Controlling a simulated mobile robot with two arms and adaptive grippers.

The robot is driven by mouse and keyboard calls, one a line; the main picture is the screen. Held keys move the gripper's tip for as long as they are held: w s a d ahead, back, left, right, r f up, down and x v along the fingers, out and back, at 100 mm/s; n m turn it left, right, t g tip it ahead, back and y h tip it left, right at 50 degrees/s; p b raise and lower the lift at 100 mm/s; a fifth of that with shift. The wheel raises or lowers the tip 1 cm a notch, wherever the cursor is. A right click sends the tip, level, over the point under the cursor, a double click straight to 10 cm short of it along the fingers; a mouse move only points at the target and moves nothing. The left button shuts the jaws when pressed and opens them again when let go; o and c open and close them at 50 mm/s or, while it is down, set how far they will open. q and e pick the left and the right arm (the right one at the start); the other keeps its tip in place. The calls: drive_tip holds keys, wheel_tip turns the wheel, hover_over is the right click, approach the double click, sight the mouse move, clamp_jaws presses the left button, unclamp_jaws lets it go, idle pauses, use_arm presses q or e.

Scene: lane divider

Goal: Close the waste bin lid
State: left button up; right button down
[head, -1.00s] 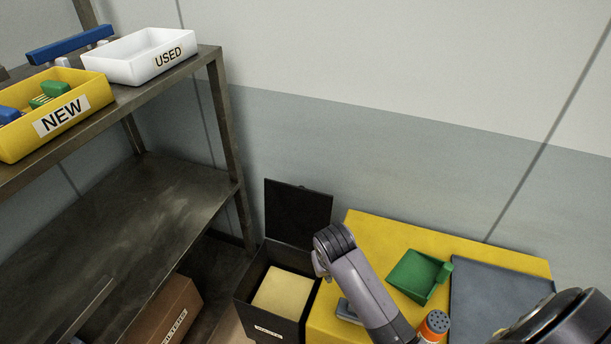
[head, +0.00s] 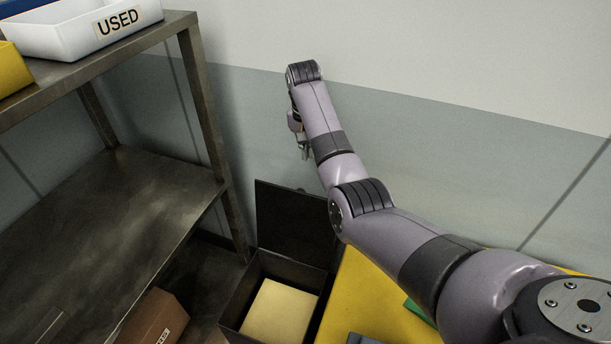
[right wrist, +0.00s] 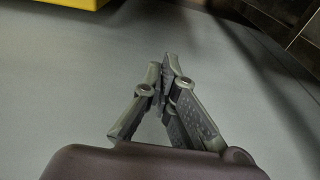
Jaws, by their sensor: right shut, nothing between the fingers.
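The waste bin (head: 238,305) is a dark box on the floor between the shelf and the yellow-topped bench. Its dark lid (head: 290,222) stands open and upright at the back, towards the wall. A pale yellow block or pad (head: 279,312) shows inside. My right gripper (head: 305,152) hangs above and behind the raised lid, close to the wall, with a gap to the lid. Its fingers meet at the tips in the right wrist view (right wrist: 168,72), and nothing is between them. My left gripper is not in view.
A metal shelf (head: 120,215) on the left carries a white USED tray (head: 85,32) and part of a yellow bin (head: 12,75). A cardboard box (head: 152,320) sits below it. The yellow bench top (head: 372,288) is just right of the bin, partly under my right arm.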

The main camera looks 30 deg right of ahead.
wheel_tip(320, 180, down, 9)
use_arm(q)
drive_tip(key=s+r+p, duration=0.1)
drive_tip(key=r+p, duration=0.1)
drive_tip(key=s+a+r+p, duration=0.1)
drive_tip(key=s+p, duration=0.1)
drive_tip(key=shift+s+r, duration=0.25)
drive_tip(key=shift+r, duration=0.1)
use_arm(e)
drive_tip(key=s+a, duration=0.1)
drive_tip(key=s+a+r, duration=0.1)
drive_tip(key=shift+s+a, duration=0.2)
drive_tip(key=shift+s, duration=0.15)
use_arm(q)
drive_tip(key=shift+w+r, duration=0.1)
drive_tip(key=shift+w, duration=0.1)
